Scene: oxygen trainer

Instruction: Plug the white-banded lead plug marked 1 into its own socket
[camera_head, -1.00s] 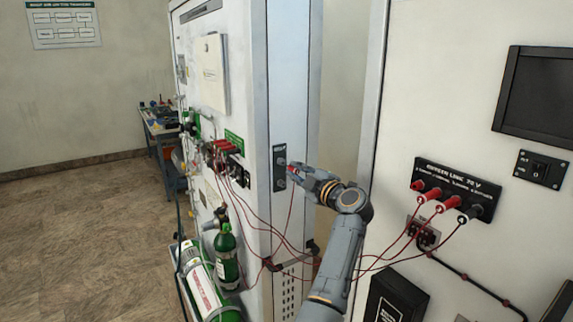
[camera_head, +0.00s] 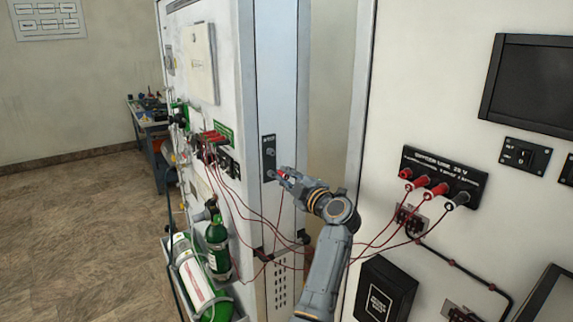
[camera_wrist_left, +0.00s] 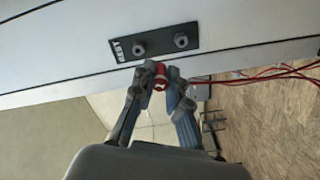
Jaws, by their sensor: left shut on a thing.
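My left gripper (camera_head: 284,176) is shut on a red lead plug (camera_wrist_left: 160,77), held just in front of the narrow cabinet face. The plug's band and number cannot be read. In the left wrist view the plug sits between the fingertips (camera_wrist_left: 160,84), below a small black plate (camera_wrist_left: 155,42) with two round grey sockets. That plate also shows in the head view (camera_head: 269,158), the gripper close to its lower socket. I cannot tell whether the plug touches the cabinet. Several plugs sit in the black socket panel (camera_head: 436,165) on the right. My right gripper is not in view.
Red leads (camera_head: 262,235) hang in loops between the cabinet (camera_head: 275,90) and the right panel, around my arm. A green cylinder (camera_head: 218,247) stands at the cabinet's left side. A black box (camera_head: 386,290) is mounted at lower right. Floor is free at left.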

